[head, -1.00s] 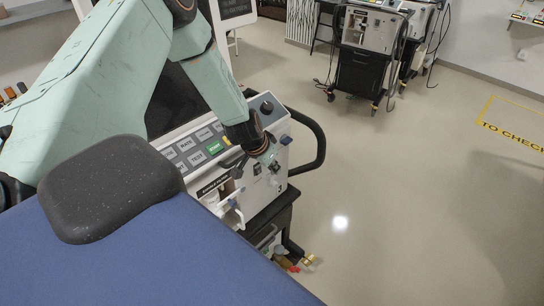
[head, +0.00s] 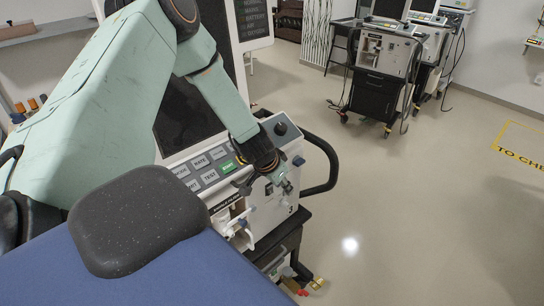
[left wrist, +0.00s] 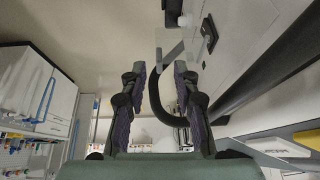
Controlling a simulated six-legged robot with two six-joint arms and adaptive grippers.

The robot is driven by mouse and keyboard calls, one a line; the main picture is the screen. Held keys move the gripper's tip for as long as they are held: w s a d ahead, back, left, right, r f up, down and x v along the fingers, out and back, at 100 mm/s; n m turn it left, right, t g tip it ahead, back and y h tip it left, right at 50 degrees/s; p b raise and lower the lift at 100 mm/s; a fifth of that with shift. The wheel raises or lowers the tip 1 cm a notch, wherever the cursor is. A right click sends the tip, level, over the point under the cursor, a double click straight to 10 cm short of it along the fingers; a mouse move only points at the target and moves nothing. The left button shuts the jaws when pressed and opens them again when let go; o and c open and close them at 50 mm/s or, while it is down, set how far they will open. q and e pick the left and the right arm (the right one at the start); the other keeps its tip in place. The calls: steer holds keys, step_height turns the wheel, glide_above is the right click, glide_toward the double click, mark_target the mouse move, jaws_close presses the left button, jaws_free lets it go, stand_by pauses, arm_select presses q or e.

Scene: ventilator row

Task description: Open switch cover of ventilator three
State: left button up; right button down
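The near ventilator (head: 262,215), a white unit marked 3, stands on a black cart, with grey labelled keys and one green key on its sloped panel. My left gripper (head: 284,187) is at the right part of its front face. In the left wrist view my left gripper (left wrist: 162,75) has its two fingers apart, so it is open. A pale grey flap-like piece (left wrist: 172,48), possibly the switch cover, shows between and beyond the fingertips; I cannot tell if they touch it. A black switch-like part (left wrist: 209,34) sits on the white face beside it. My right gripper is not in view.
A black curved handle (head: 330,170) sticks out from the ventilator's right side. More ventilators on black carts (head: 378,95) stand at the back. The floor to the right is clear, with a yellow marking (head: 520,140).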

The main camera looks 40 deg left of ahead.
arm_select(q)
steer(key=v, duration=0.9)
steer(key=shift+s+r, duration=0.15)
steer(key=shift+r, duration=0.25)
steer(key=shift+d, duration=0.1)
stand_by(0.6)
